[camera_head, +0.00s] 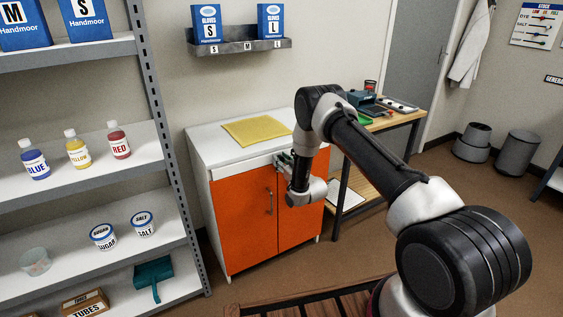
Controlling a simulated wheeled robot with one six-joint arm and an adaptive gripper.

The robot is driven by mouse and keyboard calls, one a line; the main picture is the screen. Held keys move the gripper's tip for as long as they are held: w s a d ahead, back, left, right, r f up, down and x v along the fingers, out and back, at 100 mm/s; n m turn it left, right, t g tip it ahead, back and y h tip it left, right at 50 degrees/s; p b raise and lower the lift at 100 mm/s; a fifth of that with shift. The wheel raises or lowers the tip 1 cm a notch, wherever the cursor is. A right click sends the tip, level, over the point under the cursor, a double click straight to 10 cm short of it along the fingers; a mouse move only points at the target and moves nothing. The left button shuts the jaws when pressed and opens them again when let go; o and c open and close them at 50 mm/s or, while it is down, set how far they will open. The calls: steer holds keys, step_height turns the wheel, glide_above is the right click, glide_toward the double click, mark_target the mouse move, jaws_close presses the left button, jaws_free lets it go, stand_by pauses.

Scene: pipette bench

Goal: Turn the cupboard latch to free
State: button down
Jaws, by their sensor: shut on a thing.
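The cupboard (240,222) is white with orange doors and stands against the wall in the middle of the view. A slim vertical handle (270,202) is on its front, near where the doors meet. My gripper (281,161) is at the top of the cupboard front, just under the white top and above the handle. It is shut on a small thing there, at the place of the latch. The fingers and wrist hide the latch, so I cannot see which way it is turned. The doors look closed.
A yellow cloth (257,131) lies on the cupboard top. A grey shelf rack (165,170) with bottles and tubs stands at the left. A wooden bench (395,122) with equipment is at the right, behind my arm. A glove-box shelf (240,46) hangs above.

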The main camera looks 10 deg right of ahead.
steer(key=shift+s+a+f+n, duration=0.1)
steer(key=shift+n, duration=4.3)
steer(key=shift+a+f+n, duration=0.1)
steer(key=shift+n, duration=4.3)
steer(key=c, duration=1.1)
jaws_free()
steer(key=shift+o, duration=0.2)
